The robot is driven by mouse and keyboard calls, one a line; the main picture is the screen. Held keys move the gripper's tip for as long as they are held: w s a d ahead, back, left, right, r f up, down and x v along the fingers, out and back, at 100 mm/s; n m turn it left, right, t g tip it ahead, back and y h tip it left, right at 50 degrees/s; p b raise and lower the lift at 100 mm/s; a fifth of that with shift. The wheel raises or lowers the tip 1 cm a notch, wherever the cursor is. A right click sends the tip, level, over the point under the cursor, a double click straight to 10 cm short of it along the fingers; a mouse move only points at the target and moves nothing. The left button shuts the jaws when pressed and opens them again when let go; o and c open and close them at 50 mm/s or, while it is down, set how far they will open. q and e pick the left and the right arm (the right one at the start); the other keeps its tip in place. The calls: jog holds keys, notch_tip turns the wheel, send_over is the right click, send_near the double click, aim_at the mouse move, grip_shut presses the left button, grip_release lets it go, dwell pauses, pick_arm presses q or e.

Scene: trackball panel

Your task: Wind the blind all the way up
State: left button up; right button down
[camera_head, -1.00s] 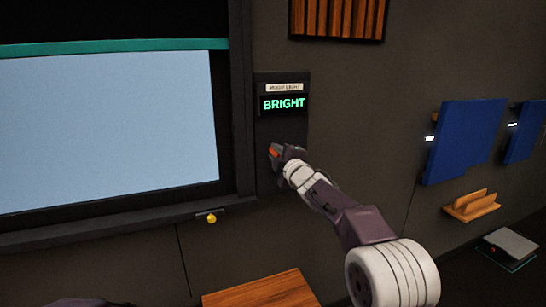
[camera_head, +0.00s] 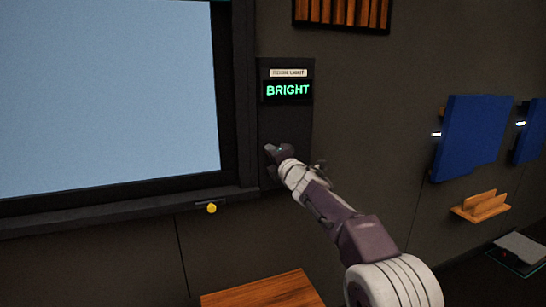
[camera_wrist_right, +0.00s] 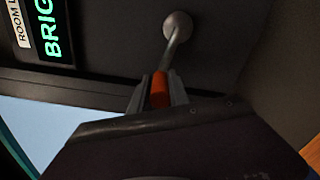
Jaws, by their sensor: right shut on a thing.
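The window (camera_head: 100,100) shows pale blue glass with no blind over the part in view. Only a sliver of the blind's teal bottom edge (camera_head: 205,1) shows at the very top of the head view; the rest is out of frame. My right gripper (camera_head: 278,153) is at the dark panel (camera_head: 285,118) beside the window. In the right wrist view my right gripper (camera_wrist_right: 158,92) is shut on an orange crank handle (camera_wrist_right: 160,88). A metal rod with a round pale end (camera_wrist_right: 177,25) extends beyond it. The head view hides the handle behind the gripper. My left gripper is out of view.
The panel's display (camera_head: 288,90) reads BRIGHT in green, under a room light label (camera_head: 288,73). A yellow knob (camera_head: 211,208) sits below the sill. Blue boards (camera_head: 470,138) and a wooden holder (camera_head: 481,206) are on the right wall. A wooden surface (camera_head: 260,290) is at the bottom.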

dwell(0.5)
jog(key=c, duration=1.3)
grip_release()
jog(key=shift+o, duration=0.2)
jog(key=shift+s+d+f+b, duration=0.15)
jog(key=shift+s+b, duration=0.2)
jog(key=shift+b, duration=0.05)
jog(key=b+v, duration=0.3)
jog(key=v, duration=0.5)
jog(key=shift+s, duration=0.2)
